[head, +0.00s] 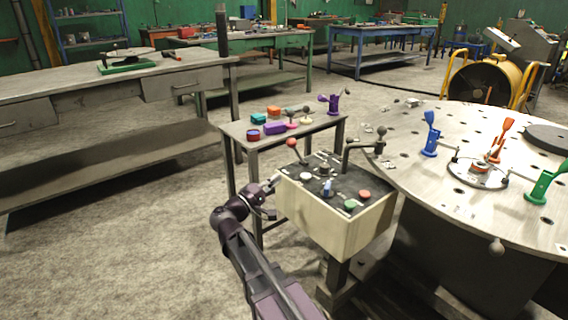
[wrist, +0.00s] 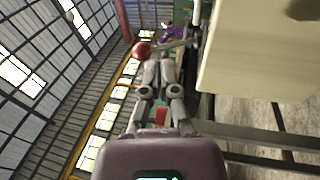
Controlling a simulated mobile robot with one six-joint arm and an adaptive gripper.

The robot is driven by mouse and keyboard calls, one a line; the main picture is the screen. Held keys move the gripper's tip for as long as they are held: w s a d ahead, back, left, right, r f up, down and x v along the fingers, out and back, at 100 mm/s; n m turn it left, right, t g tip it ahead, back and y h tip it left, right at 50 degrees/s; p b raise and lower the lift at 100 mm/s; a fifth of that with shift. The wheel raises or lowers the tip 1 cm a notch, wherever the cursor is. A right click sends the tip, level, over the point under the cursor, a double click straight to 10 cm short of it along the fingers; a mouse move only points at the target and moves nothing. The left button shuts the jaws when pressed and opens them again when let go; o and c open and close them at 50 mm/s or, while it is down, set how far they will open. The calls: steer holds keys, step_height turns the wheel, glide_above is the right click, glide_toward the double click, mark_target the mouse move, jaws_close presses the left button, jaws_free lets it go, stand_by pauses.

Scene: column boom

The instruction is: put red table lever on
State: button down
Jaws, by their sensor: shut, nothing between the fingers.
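A lever with a red ball knob (head: 291,143) stands at the back left corner of a cream control box (head: 320,221). Its knob leans up and left, past the box edge. In the wrist view the red knob (wrist: 142,49) shows just left of my fingertips, beyond them; contact does not show. My gripper (head: 273,183) is at the left side of the box, below the knob. In the wrist view my gripper (wrist: 160,54) has its fingers together with nothing held. An orange-red lever (head: 504,131) stands upright on the round table (head: 430,180).
The box top carries several buttons, a blue switch (head: 327,187) and a dark-knobbed crank (head: 380,132). A small table (head: 240,131) with coloured blocks stands behind. Blue (head: 430,133) and green (head: 545,181) levers stand on the round table. Floor at left is clear.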

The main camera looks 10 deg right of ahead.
steer(key=shift+w+a+f+n+t+h+b, duration=0.15)
steer(key=shift+a+f+n+t+b, duration=0.15)
steer(key=shift+a+t+b, duration=0.4)
steer(key=shift+w+a+f+n+t+h+b, duration=0.1)
steer(key=shift+a+f+n+t+b, duration=0.3)
steer(key=shift+a+b, duration=0.65)
steer(key=shift+w+a+f+n+t+h+b, duration=0.1)
steer(key=shift+a+f+n+t+h+b, duration=0.1)
steer(key=shift+a+t+b, duration=0.65)
steer(key=shift+a+r+g+p, duration=0.1)
steer(key=shift+a+g+p, duration=0.15)
steer(key=shift+p, duration=0.1)
steer(key=p, duration=0.6)
glide_toward(289, 146)
steer(key=shift+x, duration=3.9)
steer(key=shift+w+a, duration=0.1)
steer(key=shift+w, duration=0.1)
